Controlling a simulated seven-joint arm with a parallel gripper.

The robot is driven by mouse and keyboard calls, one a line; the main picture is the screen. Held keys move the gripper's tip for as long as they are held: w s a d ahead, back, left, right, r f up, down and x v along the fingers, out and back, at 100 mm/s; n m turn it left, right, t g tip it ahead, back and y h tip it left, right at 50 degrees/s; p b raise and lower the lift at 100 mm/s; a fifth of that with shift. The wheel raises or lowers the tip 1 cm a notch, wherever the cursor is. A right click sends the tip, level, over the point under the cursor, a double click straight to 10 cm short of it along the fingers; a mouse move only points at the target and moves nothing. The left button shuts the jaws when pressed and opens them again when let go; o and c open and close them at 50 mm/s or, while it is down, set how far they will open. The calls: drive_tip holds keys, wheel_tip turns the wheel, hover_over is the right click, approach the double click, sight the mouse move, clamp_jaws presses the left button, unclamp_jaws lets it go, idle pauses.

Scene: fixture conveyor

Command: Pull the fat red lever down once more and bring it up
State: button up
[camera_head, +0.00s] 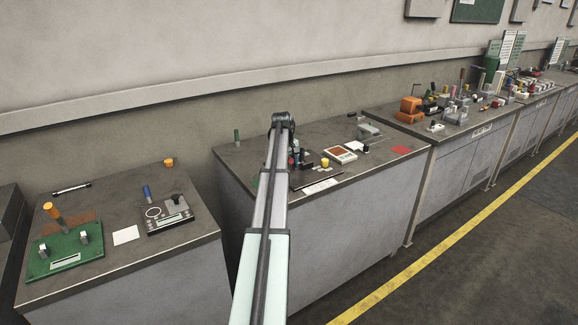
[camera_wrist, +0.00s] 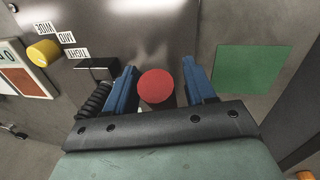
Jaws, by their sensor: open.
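The fat red lever shows in the wrist view as a round red knob (camera_wrist: 155,83) on a darker stem, seen nearly end-on. My gripper (camera_wrist: 160,66) is open, with one blue finger on each side of the knob. Small gaps show between the knob and the fingers, so I cannot see any contact. In the head view a small spot of red (camera_head: 291,160) shows beside my gripper (camera_head: 297,157), mostly hidden by my arm. The lever's base and its height are hidden.
A metal plate (camera_wrist: 150,25) lies beyond the knob, with WIDE, MID and TIGHT labels, a yellow knob (camera_wrist: 44,53) and a black bracket (camera_wrist: 97,66) at left. A green square (camera_wrist: 254,69) lies to the right. A white-and-red box (camera_head: 341,154) stands nearby on the bench.

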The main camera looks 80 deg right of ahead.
drive_tip(key=shift+c, duration=0.5)
clamp_jaws()
